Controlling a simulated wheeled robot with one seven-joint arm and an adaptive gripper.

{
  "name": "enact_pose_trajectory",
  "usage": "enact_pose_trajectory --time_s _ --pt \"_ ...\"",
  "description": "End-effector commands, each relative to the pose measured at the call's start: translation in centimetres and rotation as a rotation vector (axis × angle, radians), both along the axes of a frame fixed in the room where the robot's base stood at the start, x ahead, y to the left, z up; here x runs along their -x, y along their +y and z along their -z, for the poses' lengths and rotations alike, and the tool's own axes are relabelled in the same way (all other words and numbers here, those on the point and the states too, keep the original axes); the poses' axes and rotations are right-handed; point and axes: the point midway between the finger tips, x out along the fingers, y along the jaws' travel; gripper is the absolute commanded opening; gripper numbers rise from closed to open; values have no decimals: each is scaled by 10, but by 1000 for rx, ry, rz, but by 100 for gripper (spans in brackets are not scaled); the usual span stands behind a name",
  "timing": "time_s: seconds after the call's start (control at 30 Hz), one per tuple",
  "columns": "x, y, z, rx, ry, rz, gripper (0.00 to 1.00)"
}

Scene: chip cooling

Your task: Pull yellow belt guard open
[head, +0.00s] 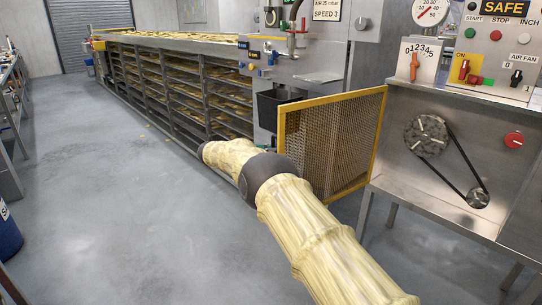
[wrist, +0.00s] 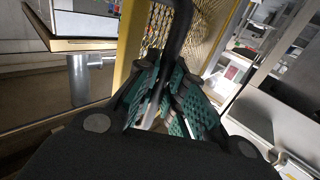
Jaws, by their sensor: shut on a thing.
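The yellow-framed mesh belt guard (head: 333,142) stands swung out from the machine front, with its hinge side at the right. The pulley (head: 426,135) and black belt (head: 462,163) beside it are uncovered. In the wrist view the guard's mesh (wrist: 208,35) and yellow frame (wrist: 129,45) rise behind my gripper. My gripper (wrist: 160,80) has its green-padded fingers closed around the lower part of the guard's dark bar handle (wrist: 181,28).
A long rack conveyor (head: 165,85) with chips runs back at the left. A dark bin (head: 278,106) is behind the guard. The control panel (head: 490,50) is above the pulleys. A blue drum (head: 8,235) stands far left.

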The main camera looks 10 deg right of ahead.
Motion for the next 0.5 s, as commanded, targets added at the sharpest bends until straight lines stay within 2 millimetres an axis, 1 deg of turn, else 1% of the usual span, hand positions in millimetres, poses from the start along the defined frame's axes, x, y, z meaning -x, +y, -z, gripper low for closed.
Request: enact_pose_trajectory --time_s 0.03,0.47,0.5 --pt "-2 -5 -3 3 -5 4 0" --pt "-4 5 -3 2 -5 -5 0" --pt "-4 6 -3 2 -5 -5 17"
